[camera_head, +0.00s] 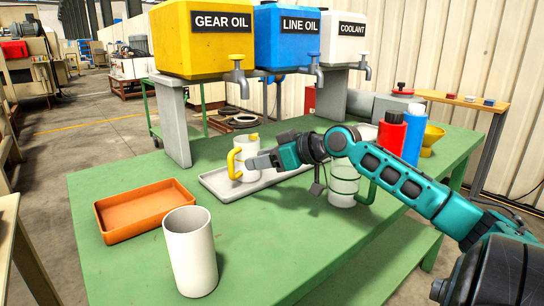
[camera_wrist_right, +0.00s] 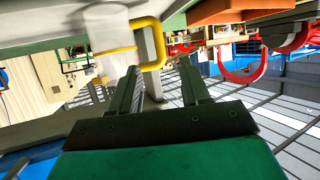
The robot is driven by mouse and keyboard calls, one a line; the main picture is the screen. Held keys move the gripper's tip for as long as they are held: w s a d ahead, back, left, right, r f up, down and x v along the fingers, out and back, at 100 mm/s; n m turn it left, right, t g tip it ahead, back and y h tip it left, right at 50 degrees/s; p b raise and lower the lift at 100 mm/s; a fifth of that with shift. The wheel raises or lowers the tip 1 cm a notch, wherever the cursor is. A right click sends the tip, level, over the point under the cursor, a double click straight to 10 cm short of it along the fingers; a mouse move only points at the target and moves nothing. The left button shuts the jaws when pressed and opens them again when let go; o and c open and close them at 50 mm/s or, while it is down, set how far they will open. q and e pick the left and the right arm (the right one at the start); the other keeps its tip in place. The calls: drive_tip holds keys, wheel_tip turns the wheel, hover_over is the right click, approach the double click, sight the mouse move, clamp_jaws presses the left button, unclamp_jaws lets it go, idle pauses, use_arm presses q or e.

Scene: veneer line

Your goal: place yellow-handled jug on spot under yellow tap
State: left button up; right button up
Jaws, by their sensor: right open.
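The yellow-handled jug (camera_head: 246,146), pale with a yellow handle on its left, stands upright at the left part of a long grey drip tray (camera_head: 212,181). It is roughly below the yellow tap (camera_head: 238,66) of the GEAR OIL tank; the exact spot beneath it is hidden. My right gripper (camera_head: 257,163) points left, at the jug's right side in the picture. In the right wrist view the jug (camera_wrist_right: 106,38) lies beyond the open fingers (camera_wrist_right: 160,72), nothing held between them. I cannot tell whether a finger touches it. My left gripper is out of view.
A green-handled jug (camera_head: 343,184) stands behind my right forearm. An orange tray (camera_head: 145,210) and white cup (camera_head: 190,252) are at the left front. A red bottle (camera_head: 391,132), blue bottle (camera_head: 413,136) and yellow funnel (camera_head: 431,141) stand right. The table's front middle is clear.

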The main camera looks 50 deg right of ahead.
drive_tip(key=shift+v, duration=1.3)
